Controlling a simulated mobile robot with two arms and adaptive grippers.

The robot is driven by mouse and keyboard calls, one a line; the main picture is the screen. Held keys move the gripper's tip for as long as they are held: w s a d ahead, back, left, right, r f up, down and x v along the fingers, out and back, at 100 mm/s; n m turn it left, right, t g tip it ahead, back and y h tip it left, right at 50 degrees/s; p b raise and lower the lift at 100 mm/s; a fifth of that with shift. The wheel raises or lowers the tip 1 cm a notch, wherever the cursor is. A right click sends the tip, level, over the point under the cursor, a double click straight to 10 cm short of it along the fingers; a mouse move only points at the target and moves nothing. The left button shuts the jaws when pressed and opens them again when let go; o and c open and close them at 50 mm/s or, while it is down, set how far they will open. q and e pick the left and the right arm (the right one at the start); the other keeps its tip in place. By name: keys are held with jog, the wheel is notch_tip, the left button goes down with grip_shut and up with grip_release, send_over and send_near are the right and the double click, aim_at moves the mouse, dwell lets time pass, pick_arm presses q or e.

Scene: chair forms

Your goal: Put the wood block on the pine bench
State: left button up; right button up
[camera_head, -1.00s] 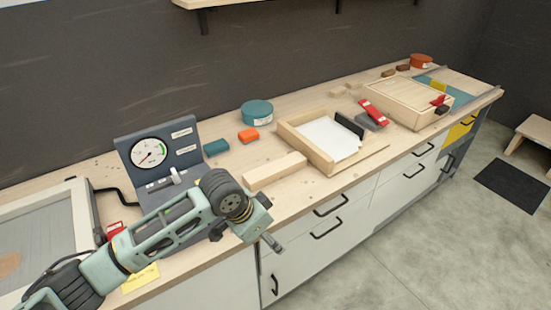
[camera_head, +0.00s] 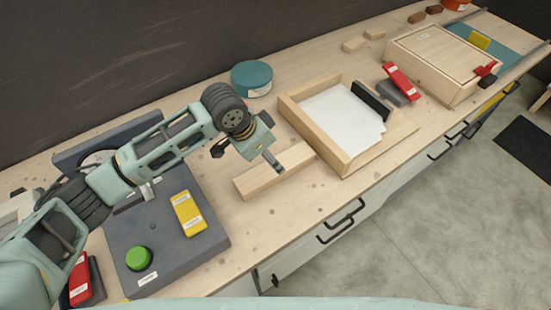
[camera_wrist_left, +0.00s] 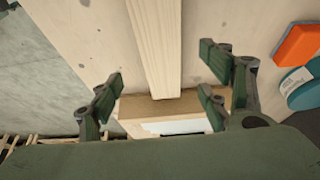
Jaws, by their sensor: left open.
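The wood block (camera_head: 268,178) is a long pale bar lying on the workbench, its right end close to the wooden tray. It also shows in the left wrist view (camera_wrist_left: 154,45), running up from between the fingers. My left gripper (camera_head: 272,160) is open and empty above the block. In the wrist view its fingers (camera_wrist_left: 160,88) stand apart on either side of the block; I cannot tell the height gap. A low pale wooden bench (camera_head: 542,100), perhaps the pine bench, is cut off at the right edge. My right gripper is not in view.
The wooden tray (camera_head: 292,106) with a white sheet stands right of the block. A grey control box (camera_head: 160,245) with a green button is left. A teal round tin (camera_head: 251,78) sits behind. A wooden box (camera_head: 440,60) is farther right. The floor in front is clear.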

pick_arm(q)
jog(key=shift+s+d+f, duration=0.1)
jog(key=shift+d+f, duration=0.05)
jog(key=shift+f, duration=0.35)
jog(key=x, duration=0.2)
jog(key=p+x, duration=0.1)
jog(key=x, duration=0.3)
jog(key=shift+a+p, duration=0.35)
jog(key=shift+p, duration=0.05)
jog(key=shift+c, duration=0.6)
jog(key=c, duration=1.3)
jog(key=shift+c, duration=0.6)
